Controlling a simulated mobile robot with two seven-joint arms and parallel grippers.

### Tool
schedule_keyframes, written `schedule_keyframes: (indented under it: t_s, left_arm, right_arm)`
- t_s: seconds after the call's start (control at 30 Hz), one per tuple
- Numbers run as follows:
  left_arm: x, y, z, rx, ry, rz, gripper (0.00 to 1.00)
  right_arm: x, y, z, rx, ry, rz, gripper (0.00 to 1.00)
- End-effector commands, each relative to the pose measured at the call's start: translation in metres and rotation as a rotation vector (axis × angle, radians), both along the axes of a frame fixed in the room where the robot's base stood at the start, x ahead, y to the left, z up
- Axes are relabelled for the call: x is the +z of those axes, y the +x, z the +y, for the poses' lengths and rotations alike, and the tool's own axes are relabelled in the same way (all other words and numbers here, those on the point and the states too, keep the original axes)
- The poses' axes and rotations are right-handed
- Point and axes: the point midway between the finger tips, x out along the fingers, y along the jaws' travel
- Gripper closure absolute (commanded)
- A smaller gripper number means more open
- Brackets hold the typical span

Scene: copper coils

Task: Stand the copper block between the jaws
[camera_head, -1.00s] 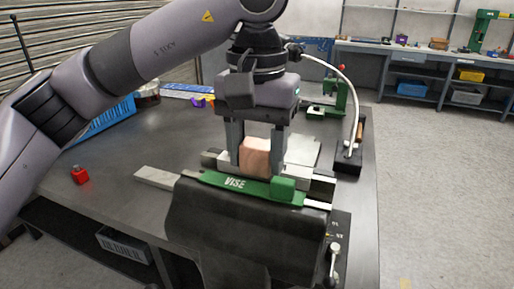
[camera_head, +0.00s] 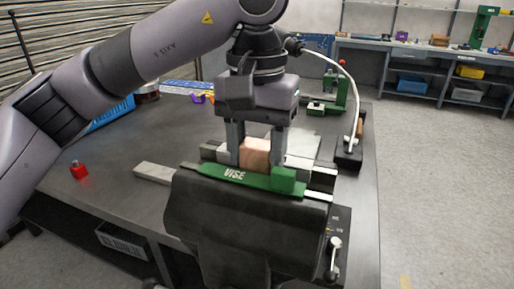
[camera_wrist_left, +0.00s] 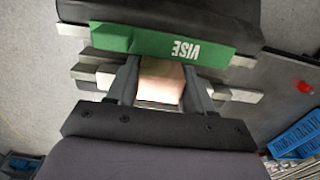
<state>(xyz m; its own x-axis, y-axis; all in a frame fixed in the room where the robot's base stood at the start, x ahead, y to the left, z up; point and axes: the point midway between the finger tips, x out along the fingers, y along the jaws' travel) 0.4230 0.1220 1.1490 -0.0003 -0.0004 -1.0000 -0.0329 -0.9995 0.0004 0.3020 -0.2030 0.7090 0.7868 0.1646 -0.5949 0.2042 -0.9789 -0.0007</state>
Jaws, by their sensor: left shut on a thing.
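The copper block (camera_head: 256,152) is a pinkish, box-shaped piece. My left gripper (camera_head: 257,160) points down with one finger on each side of the block and is shut on it. The block is at the green-fronted vise (camera_head: 236,177), just behind its front jaw, and its lower part is hidden by that jaw. In the left wrist view the block (camera_wrist_left: 160,82) shows between the two fingers, next to the green vise plate (camera_wrist_left: 165,40). I cannot tell whether the block touches the vise floor. My right gripper is not in view.
The vise sits on a dark workbench (camera_head: 110,160). A flat grey bar (camera_head: 155,173) lies left of the vise, and a small red object (camera_head: 79,170) is farther left. A green machine (camera_head: 335,95) and a dark tray (camera_head: 349,155) stand at the right. Blue bins (camera_head: 112,112) are at the back left.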

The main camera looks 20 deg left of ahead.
Motion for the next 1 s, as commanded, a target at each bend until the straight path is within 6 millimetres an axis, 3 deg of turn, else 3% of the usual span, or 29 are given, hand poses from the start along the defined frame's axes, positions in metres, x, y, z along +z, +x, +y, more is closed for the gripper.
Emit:
schedule_keyframes:
  t_s: [1.0]
  left_arm:
    - [-0.0073, 0.0001, 0.0002, 0.0, -0.001, -0.002, 0.75]
  right_arm:
    - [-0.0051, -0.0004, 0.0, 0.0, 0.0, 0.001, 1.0]
